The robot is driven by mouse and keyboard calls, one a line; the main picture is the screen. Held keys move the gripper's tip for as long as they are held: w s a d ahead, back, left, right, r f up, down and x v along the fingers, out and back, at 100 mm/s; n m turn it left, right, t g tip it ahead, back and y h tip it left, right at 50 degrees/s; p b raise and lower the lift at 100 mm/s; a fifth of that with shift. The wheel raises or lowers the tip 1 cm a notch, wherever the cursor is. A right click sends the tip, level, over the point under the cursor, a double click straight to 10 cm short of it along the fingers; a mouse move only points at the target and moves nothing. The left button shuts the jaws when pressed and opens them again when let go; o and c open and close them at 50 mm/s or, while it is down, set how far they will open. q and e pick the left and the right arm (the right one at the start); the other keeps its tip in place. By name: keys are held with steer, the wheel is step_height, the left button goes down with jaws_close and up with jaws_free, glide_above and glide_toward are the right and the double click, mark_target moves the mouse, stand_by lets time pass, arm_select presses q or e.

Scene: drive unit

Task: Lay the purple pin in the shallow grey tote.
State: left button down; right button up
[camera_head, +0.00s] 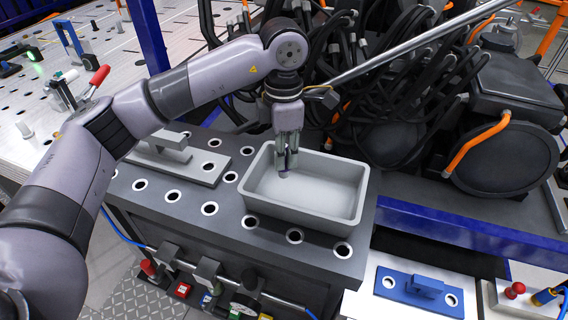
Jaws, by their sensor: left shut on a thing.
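The shallow grey tote (330,216) stands on the dark bench top with round holes. My left arm comes in from the left, and my left gripper (286,163) points down over the tote's left part. It is shut on the purple pin (284,174), of which only a small end shows below the fingertips. The fingers hide most of the pin. I cannot tell whether the pin touches the tote's floor. The rest of the tote's inside looks empty. My right gripper is not in view.
A grey fixture block (178,160) sits left of the tote. Black cables and orange-trimmed machinery (400,90) crowd behind it. A blue fixture (420,288) lies at the lower right. Free bench top remains in front of the tote.

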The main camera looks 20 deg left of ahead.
arm_select(q)
steer(key=shift+f, duration=0.5)
step_height(320, 180, down, 3)
steer(key=shift+f+p, duration=0.2)
steer(key=shift+p, duration=0.4)
steer(key=shift+f, duration=0.25)
steer(key=c, duration=1.5)
jaws_free()
steer(key=shift+o, duration=0.2)
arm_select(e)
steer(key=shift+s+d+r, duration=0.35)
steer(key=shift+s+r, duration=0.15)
